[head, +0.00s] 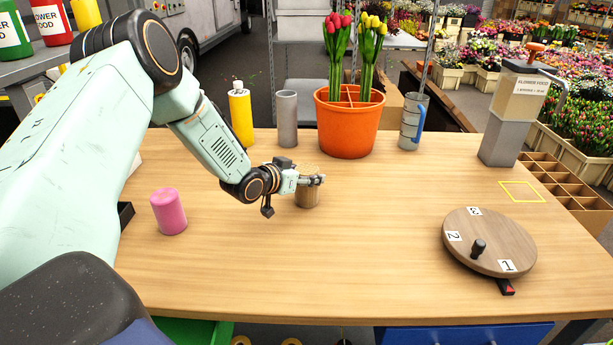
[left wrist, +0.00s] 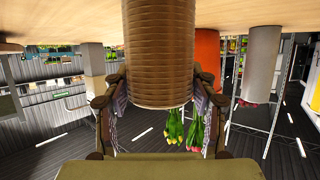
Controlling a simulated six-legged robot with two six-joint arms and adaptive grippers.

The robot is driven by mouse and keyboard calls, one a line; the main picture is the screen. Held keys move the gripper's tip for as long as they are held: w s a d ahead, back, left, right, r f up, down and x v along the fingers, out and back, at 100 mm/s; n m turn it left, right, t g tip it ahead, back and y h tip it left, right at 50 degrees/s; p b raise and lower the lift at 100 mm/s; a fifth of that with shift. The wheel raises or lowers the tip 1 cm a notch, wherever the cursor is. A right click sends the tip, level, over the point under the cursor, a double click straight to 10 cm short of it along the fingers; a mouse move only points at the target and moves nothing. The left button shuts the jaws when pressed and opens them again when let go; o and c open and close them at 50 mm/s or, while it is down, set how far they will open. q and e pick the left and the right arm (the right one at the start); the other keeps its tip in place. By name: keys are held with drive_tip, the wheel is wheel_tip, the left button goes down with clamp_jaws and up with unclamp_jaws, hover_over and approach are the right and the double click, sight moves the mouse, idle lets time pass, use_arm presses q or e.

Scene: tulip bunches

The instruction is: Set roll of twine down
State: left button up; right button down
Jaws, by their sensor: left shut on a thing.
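The roll of twine (head: 307,196) is a brown ribbed cylinder near the middle of the wooden table (head: 330,270). In the left wrist view the roll (left wrist: 158,50) stands between the two fingers, and its end meets the table surface, which appears at the top of that upside-down picture. My left gripper (head: 312,181) is shut on the roll, with a finger on each side in the left wrist view (left wrist: 158,100). Whether the roll rests with full weight on the table I cannot tell. My right gripper is not in view.
An orange pot (head: 348,130) with tulips, a grey cylinder (head: 287,118) and a yellow bottle (head: 241,115) stand behind the roll. A pink cylinder (head: 168,212) stands to the left. A round numbered turntable (head: 500,235) is at right. The table's front middle is clear.

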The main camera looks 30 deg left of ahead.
use_arm(q)
drive_tip(key=shift+w+a+f, duration=0.1)
drive_tip(key=shift+w, duration=0.1)
drive_tip(key=shift+s, duration=0.1)
drive_tip(key=o, duration=0.8)
drive_tip(key=shift+d, duration=0.2)
drive_tip(key=o, duration=0.5)
drive_tip(key=shift+a+f, duration=0.15)
drive_tip(key=shift+c, duration=0.2)
drive_tip(key=shift+r, duration=0.2)
